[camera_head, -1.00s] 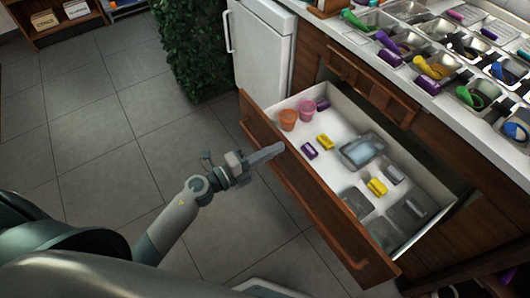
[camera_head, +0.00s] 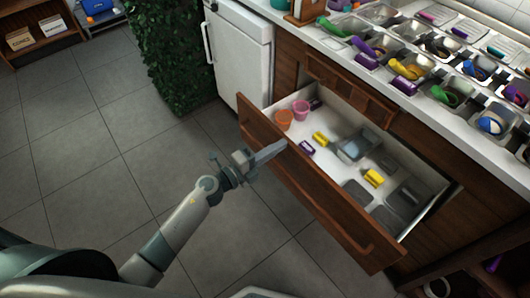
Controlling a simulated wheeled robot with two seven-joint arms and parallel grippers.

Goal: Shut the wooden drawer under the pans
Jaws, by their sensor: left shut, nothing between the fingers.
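The wooden drawer (camera_head: 315,193) stands pulled out from the counter, with its brown front facing me. Inside its white interior are an orange cup, a pink cup, several small yellow and purple items and clear and grey containers. My left gripper (camera_head: 270,153) is shut and empty, its fingertips at the top of the drawer front, left of its middle. I cannot tell whether they touch it. The pans (camera_head: 408,66) sit in rows in the countertop above the drawer. My right gripper is not in view.
A white fridge (camera_head: 240,60) with a handle stands left of the drawer. A green hedge (camera_head: 165,55) is beside it. A low shelf with boxes (camera_head: 40,38) is at the far left. The tiled floor (camera_head: 90,150) at left is open.

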